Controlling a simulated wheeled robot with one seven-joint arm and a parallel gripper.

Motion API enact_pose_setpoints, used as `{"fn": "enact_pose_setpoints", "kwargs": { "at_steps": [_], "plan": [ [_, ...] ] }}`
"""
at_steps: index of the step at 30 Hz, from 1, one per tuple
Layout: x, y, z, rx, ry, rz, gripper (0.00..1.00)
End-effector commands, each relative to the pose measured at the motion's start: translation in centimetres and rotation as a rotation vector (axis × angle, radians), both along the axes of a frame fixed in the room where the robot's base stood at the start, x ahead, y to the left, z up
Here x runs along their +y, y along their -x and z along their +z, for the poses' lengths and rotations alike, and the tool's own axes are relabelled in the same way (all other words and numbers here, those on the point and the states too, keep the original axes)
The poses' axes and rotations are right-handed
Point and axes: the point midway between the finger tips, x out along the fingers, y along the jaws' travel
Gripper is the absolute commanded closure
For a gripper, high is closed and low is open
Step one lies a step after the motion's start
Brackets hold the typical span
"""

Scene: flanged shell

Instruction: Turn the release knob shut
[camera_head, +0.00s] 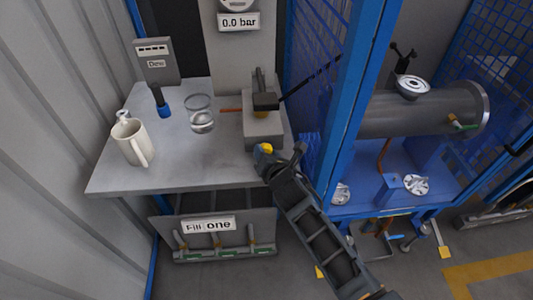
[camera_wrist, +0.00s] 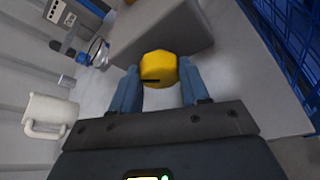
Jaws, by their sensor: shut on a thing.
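The release knob (camera_wrist: 159,68) is yellow with a dark slot or mark on its face. It sits on the front of a grey block (camera_head: 263,130) at the right end of the grey table. In the wrist view my gripper (camera_wrist: 159,82) has one finger on each side of the knob, and it is shut on it. In the head view the knob (camera_head: 264,149) shows at the tip of my gripper (camera_head: 272,156). My gripper reaches it from the lower right. The fingers cover the knob's sides.
A cream mug (camera_head: 131,143) and a glass (camera_head: 201,113) stand on the table (camera_head: 180,174). A gauge label (camera_head: 238,22) reads 0.0 bar. A blue post and mesh guard (camera_head: 352,100) stand close right of my arm, with a grey flanged cylinder (camera_head: 395,112) behind.

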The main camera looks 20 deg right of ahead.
Motion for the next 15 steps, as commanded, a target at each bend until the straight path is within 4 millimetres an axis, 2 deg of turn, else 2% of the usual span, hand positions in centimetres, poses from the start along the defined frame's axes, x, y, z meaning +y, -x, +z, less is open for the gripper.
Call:
{"fn": "enact_pose_setpoints", "kwargs": {
  "at_steps": [11, 12, 15],
  "plan": [
    [0.00, 0.03, -0.04, 0.000, -0.004, 0.000, 0.85],
    [0.00, 0.03, -0.04, 0.000, -0.004, 0.000, 0.54],
    [-0.01, 0.02, -0.04, 0.000, -0.004, 0.000, 0.44]
  ]
}}
